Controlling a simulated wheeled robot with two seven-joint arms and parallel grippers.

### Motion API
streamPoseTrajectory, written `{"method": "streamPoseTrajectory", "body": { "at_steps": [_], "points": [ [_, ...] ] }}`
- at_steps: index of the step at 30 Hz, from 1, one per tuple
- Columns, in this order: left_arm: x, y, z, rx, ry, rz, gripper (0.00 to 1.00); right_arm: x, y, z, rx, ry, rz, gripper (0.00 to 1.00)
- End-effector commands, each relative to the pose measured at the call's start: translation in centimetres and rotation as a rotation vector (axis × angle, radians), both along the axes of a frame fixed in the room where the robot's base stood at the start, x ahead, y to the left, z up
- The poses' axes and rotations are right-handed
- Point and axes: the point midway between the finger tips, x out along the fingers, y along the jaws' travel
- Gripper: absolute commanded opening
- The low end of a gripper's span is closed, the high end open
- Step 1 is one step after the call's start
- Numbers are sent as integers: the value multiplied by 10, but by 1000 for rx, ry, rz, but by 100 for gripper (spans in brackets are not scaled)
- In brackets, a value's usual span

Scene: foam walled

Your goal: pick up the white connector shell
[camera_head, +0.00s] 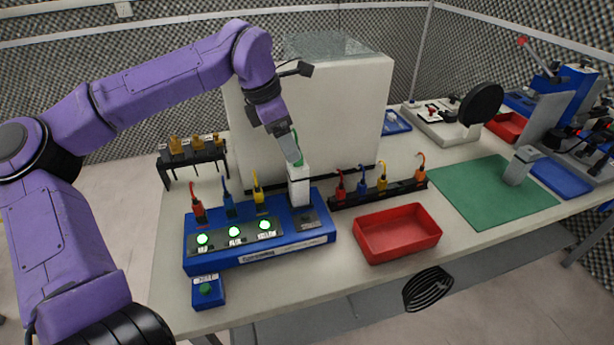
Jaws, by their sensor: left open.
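My left gripper (292,152) is open and points down over a white upright block (299,188) at the right end of the blue test fixture (262,253). Its fingertips are at or just above the block's top, where some green shows. I cannot tell whether they touch. A small white piece (391,116) lies in a small blue tray (398,126) behind, beside the large white box. It may be the white connector shell, but it is too small to tell. My right gripper is not in view.
Red, blue and yellow corded plugs stand in the fixture. A black rack (378,193) holds several more. A red bin (397,233) stands in front of it. A large white box (340,110) stands behind my gripper. The green mat (490,195) at right is mostly clear.

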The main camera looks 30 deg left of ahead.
Motion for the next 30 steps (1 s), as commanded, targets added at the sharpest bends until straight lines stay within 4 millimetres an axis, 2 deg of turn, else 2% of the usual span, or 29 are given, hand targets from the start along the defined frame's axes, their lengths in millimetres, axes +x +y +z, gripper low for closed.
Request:
{"method": "streamPoseTrajectory", "body": {
  "at_steps": [8,12,19,20,24,26,27,30],
  "points": [
    [24,-10,-42,0,21,-4,74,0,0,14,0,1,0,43],
    [30,-13,-64,0,21,-2,74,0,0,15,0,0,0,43],
    [32,-14,-68,0,19,-1,74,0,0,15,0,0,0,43],
    [32,-14,-68,0,18,-2,68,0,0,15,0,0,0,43],
    [32,-14,-68,0,18,-3,22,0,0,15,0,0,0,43],
    [32,-14,-68,1,19,-3,3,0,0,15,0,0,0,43],
    [32,-14,-68,0,18,-3,0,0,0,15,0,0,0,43],
    [32,-14,-68,1,19,-3,0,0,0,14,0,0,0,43]
  ]
}}
